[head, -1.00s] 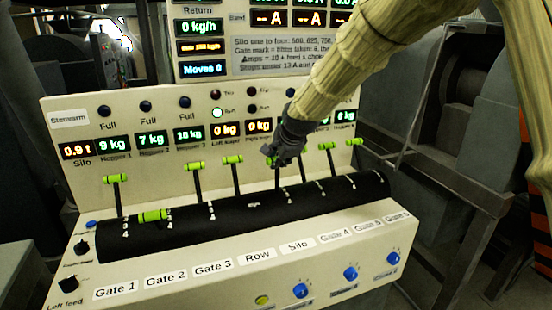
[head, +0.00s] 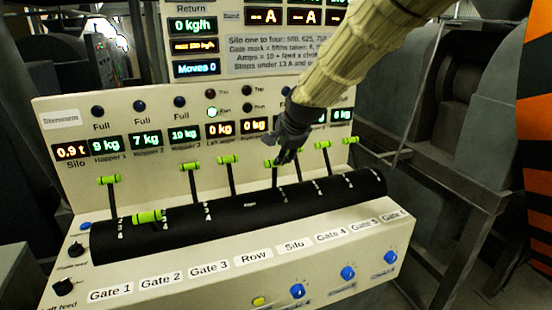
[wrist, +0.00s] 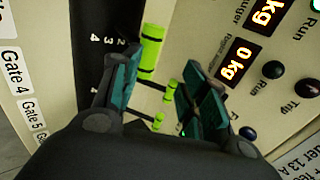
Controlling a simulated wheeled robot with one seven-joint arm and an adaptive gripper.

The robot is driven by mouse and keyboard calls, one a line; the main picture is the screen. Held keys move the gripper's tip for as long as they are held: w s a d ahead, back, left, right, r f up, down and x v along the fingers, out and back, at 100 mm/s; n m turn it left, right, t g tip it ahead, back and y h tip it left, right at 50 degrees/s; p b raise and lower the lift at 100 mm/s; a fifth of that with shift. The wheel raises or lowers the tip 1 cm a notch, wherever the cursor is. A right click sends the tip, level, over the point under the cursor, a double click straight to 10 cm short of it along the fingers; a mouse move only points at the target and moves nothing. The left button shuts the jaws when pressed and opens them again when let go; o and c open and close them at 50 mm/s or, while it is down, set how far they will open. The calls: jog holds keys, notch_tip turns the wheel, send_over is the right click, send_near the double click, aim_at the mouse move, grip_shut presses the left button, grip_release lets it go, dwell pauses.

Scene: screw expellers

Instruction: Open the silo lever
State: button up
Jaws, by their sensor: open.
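The silo lever (head: 270,163) is a dark rod with a bright green cross handle, standing raised behind the black drum, above the Silo label (head: 294,244). My gripper (head: 282,158) is open at this handle, partly covering it and the neighbouring Gate 4 lever. In the wrist view my gripper's fingers (wrist: 158,62) are spread. A large green handle (wrist: 150,50), probably the silo lever's, shows at the left finger's tip. Contact cannot be told. Smaller green handles (wrist: 158,121) show farther off between the fingers.
The Row lever (head: 229,160) stands close left, and the Gate 5 lever (head: 323,146) stands to the right. The Gate 2 lever (head: 147,216) is lowered toward the front. The display panel (head: 140,118) rises behind the levers. Blue knobs (head: 298,291) sit on the front face.

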jog(key=a+v, duration=0.1)
jog(key=v, duration=0.7)
jog(key=shift+s, duration=0.3)
